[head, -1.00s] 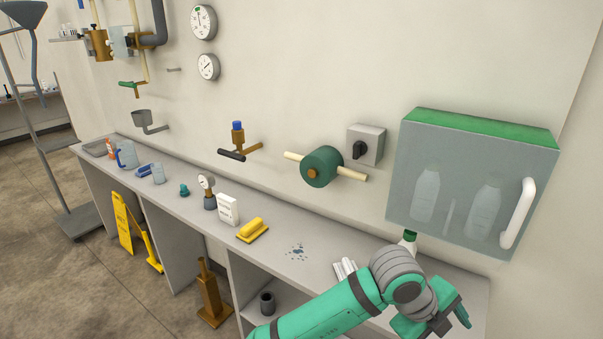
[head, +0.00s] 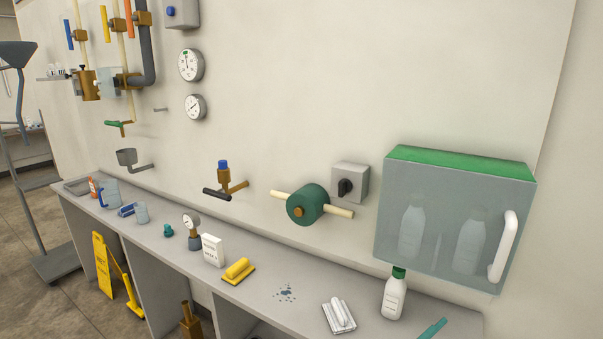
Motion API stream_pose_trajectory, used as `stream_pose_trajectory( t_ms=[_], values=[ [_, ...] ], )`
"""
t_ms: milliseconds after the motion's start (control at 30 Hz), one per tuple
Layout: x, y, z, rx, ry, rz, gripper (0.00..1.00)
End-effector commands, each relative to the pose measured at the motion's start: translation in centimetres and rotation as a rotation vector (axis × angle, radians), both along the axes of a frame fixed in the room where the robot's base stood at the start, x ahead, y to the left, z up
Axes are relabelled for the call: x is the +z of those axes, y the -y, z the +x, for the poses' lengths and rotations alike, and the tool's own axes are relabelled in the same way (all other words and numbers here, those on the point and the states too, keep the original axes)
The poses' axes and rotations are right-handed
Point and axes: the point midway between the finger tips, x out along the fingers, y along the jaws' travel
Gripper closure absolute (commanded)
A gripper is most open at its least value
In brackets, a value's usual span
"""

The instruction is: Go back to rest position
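My gripper does not show clearly in the head view. A small teal piece (head: 432,328) shows at the bottom edge on the right, over the counter's front part. I cannot tell whether it is a loose tool or part of my arm. A white bottle with a green cap (head: 394,297) stands upright on the counter (head: 260,295) below the wall cabinet. A white brush-like block (head: 339,315) lies to its left.
A clear-fronted cabinet (head: 455,215) with a white handle holds bottles. Dark spots (head: 286,292) mark the counter beside a yellow scrubber (head: 238,271) and a white box (head: 212,250). A yellow floor sign (head: 103,265) stands at left. A green reel (head: 306,204) juts from the wall.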

Motion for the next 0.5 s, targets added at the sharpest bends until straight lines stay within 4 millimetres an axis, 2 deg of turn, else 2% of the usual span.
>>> stream_pose_trajectory(
  t_ms=[267,500],
  values=[
    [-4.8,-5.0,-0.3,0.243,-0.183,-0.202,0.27],
    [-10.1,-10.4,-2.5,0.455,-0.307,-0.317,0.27]
  ],
)
